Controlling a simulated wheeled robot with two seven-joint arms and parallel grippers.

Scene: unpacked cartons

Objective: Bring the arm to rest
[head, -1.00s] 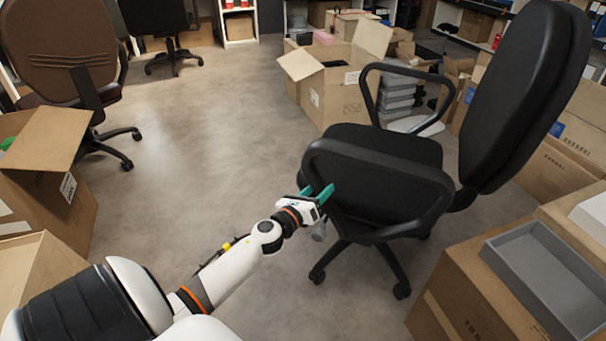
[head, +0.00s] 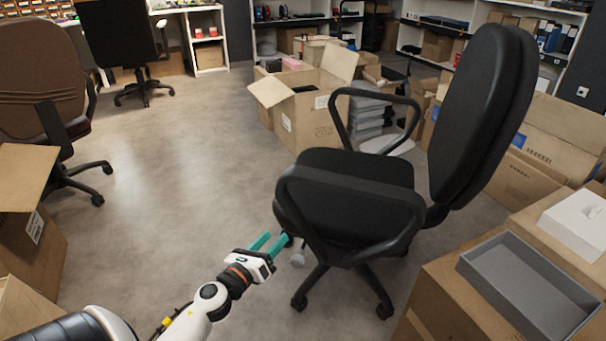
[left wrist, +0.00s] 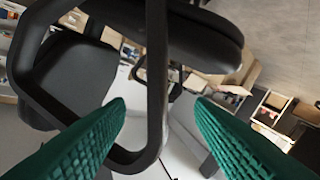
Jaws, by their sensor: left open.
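My left gripper (head: 268,243) is in the lower middle of the head view, with green fingers spread apart and nothing held between them. Its fingertips are close to the near side of a black office chair (head: 352,205); I cannot tell whether they touch it. In the left wrist view the two green fingers (left wrist: 160,108) stand wide apart, and the chair's black armrest loop (left wrist: 157,60) shows between and beyond them. My right gripper is in neither view.
A grey tray (head: 480,262) and a white box (head: 582,222) sit on cartons at the right. An open carton (head: 303,112) stands behind the chair. A brown chair (head: 40,75) and another carton (head: 30,235) are at the left. The floor (head: 175,170) between is clear.

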